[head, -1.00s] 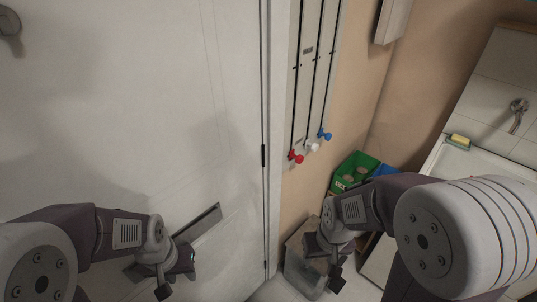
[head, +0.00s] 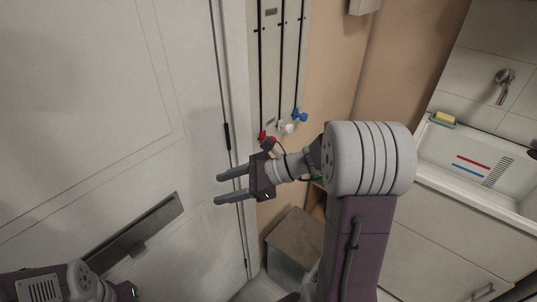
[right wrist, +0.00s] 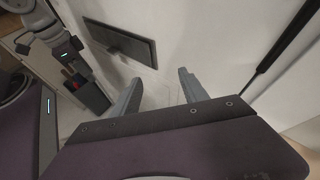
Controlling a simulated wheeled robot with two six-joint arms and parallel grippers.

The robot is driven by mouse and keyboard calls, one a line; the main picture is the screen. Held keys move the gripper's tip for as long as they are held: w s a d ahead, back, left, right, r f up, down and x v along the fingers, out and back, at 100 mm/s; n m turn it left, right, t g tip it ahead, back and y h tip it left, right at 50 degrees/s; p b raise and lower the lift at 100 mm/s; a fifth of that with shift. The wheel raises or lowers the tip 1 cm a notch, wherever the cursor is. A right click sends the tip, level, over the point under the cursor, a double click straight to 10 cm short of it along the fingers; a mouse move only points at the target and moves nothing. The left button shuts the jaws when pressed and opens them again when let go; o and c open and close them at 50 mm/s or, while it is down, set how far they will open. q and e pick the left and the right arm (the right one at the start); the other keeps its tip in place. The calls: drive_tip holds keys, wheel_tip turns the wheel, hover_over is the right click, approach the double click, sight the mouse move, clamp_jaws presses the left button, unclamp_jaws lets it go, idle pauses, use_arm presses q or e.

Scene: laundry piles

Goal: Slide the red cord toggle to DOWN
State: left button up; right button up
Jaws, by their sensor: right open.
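The red cord toggle (head: 264,137) hangs at the lower end of the leftmost black line on a pale wall panel (head: 270,60). My left gripper (head: 127,291) is mostly cut off at the bottom left.
A white door (head: 90,90) with a dark plate (head: 135,232) fills the left. A grey bin (head: 290,240) stands below the panel. A white sink (head: 470,160) with a yellow sponge (head: 442,118) is at the right.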

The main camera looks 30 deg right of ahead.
drive_tip(key=w+d+m+t+h+b, duration=0.2)
drive_tip(key=d+m+t, duration=0.1)
drive_tip(key=d, duration=0.5)
drive_tip(key=w+d+f+m+t+h+b, duration=0.1)
drive_tip(key=d+m+t+b, duration=0.25)
drive_tip(key=d, duration=0.45)
drive_tip(key=w+d+m+t+h+b, duration=0.2)
drive_tip(key=d+m+t, duration=0.15)
drive_tip(key=d, duration=0.35)
drive_tip(key=x, duration=0.8)
drive_tip(key=shift+w+a, duration=0.1)
drive_tip(key=shift+w, duration=0.25)
use_arm(q)
wheel_tip(320, 180, down, 11)
use_arm(e)
drive_tip(key=shift+c, duration=0.3)
clamp_jaws()
